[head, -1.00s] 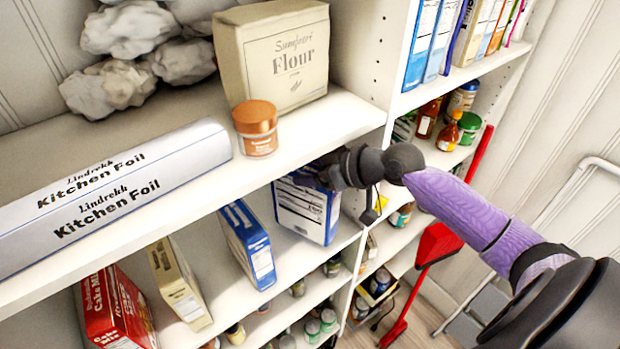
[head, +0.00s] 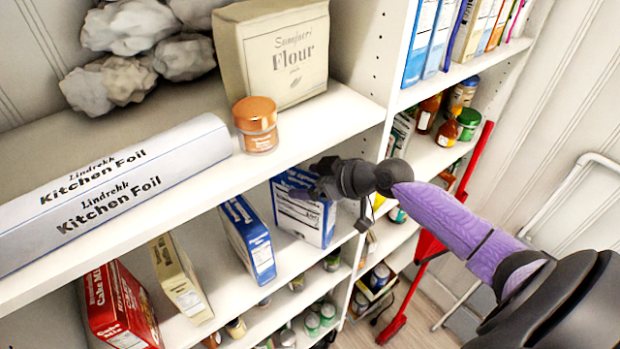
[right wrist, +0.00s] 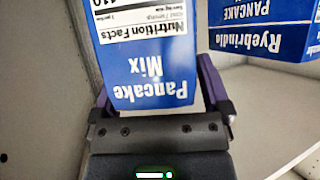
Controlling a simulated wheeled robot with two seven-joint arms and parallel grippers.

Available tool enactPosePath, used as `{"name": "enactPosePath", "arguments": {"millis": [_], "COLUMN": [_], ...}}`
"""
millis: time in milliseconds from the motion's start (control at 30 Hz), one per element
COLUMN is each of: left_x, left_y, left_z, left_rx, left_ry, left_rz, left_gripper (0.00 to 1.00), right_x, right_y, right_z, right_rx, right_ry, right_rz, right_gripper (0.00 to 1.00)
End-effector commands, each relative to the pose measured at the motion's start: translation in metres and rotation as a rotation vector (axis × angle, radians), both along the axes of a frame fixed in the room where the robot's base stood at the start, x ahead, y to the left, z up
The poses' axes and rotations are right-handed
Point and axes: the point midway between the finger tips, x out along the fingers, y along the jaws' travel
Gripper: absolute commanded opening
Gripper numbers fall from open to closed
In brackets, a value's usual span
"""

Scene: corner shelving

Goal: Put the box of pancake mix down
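The box of pancake mix (head: 303,213) is a blue and white carton with a nutrition panel, upright at the right end of the shelf below the flour. In the right wrist view the box (right wrist: 150,75) fills the space between the two purple fingers of my right gripper (right wrist: 158,95), one along each side. My right gripper (head: 322,180) appears shut on it, at the upper part of the box in the head view. The box's bottom is at or very near the shelf surface; I cannot tell whether it touches. My left gripper is not in view.
A second blue pancake box (head: 247,240) stands to the left, with a gap between. Further left are a beige box (head: 180,280) and a red cake mix box (head: 122,305). The upper shelf with flour (head: 285,55), an orange-lidded jar (head: 256,125) and foil (head: 110,195) overhangs.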

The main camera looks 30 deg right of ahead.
Motion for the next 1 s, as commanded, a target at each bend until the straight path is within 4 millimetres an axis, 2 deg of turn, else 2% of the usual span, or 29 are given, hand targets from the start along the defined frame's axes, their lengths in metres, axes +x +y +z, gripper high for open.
{"name": "enactPosePath", "arguments": {"millis": [300, 467, 800, 1000], "left_x": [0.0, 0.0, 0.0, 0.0], "left_y": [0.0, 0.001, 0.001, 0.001], "left_z": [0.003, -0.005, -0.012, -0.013], "left_rx": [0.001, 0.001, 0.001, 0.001], "left_ry": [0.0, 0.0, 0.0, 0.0], "left_rz": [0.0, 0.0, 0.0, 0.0], "left_gripper": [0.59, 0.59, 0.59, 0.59], "right_x": [-0.002, -0.026, -0.08, -0.093], "right_y": [-0.001, -0.013, -0.041, -0.048], "right_z": [0.004, 0.015, 0.05, 0.06], "right_rx": [-0.001, -0.005, 0.002, 0.0], "right_ry": [0.001, 0.003, 0.002, 0.0], "right_rz": [-0.001, 0.001, 0.0, 0.0], "right_gripper": [1.0, 1.0, 1.0, 1.0]}}
